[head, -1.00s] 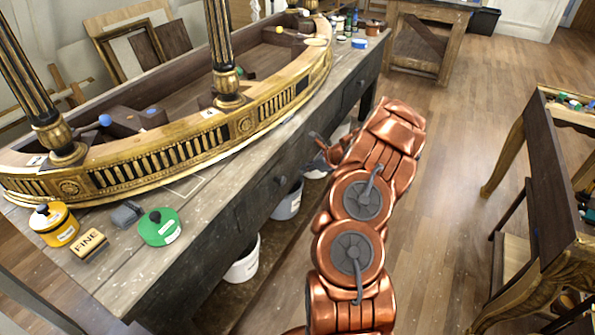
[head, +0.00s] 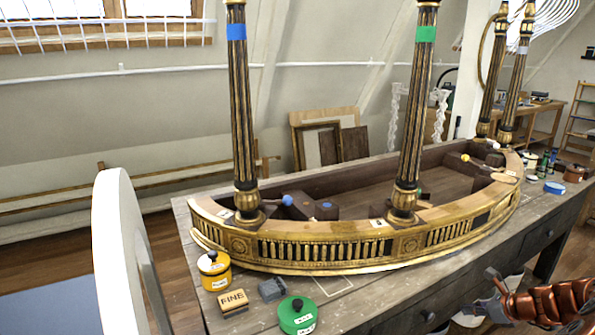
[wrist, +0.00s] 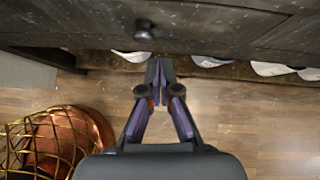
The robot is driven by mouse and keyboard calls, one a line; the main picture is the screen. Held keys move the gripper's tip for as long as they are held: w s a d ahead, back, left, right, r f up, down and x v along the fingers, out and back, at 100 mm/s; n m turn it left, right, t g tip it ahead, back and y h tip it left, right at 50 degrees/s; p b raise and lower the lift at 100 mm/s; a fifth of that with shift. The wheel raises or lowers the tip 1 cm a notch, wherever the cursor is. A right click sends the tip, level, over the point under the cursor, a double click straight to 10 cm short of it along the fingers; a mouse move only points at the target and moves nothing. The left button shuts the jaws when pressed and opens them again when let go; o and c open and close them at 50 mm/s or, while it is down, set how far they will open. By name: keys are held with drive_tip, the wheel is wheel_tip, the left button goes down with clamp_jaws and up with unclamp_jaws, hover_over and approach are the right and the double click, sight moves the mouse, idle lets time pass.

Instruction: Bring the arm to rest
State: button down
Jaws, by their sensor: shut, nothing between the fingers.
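My arm shows in copper at the lower right of the head view, beside the front of the workbench (head: 362,289). My gripper (wrist: 158,72) shows in the wrist view with its dark fingers together at the tips and nothing between them. It points toward the bench's dark front, below a round drawer knob (wrist: 143,31). I cannot tell from this view how wide the gap to the bench is. The gilt console (head: 330,247) with its fluted columns stands on the bench, apart from my arm.
On the near bench corner are a yellow tin (head: 214,273), a block marked FINE (head: 233,302), a grey block (head: 271,289) and a green tin (head: 297,316). White buckets (wrist: 272,69) stand under the bench. A white curved panel (head: 118,250) rises at the left. Wooden floor (wrist: 235,115) is open below my gripper.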

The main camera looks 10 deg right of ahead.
drive_tip(key=a+r+n+g, duration=0.1)
drive_tip(key=a+r+n, duration=0.1)
drive_tip(key=a, duration=0.4)
drive_tip(key=a+r+n+g+y, duration=0.1)
drive_tip(key=a+r+n, duration=0.2)
drive_tip(key=a, duration=0.3)
drive_tip(key=a+r+n+y, duration=0.1)
drive_tip(key=a+r+n, duration=0.2)
drive_tip(key=a, duration=0.3)
drive_tip(key=shift+w+a+r+g, duration=0.25)
drive_tip(key=shift+a+r+g, duration=0.15)
drive_tip(key=shift+r, duration=0.15)
drive_tip(key=s+a+r+n+g, duration=0.2)
drive_tip(key=s+a+r+n, duration=0.15)
drive_tip(key=a, duration=0.35)
drive_tip(key=s+a+r+n+g, duration=0.1)
drive_tip(key=s+a+r+n, duration=0.1)
drive_tip(key=s+a+n, duration=0.4)
drive_tip(key=s+a+r+n+g+h, duration=0.25)
drive_tip(key=s+a+n, duration=0.45)
drive_tip(key=s, duration=0.4)
drive_tip(key=s+d+n+g+h+p, duration=0.1)
drive_tip(key=s+n, duration=0.4)
drive_tip(key=s, duration=1)
drive_tip(key=g+h, duration=0.1)
drive_tip(key=h, duration=0.1)
drive_tip(key=shift+s+d+f+n+h, duration=0.3)
drive_tip(key=shift+f+n+h, duration=0.05)
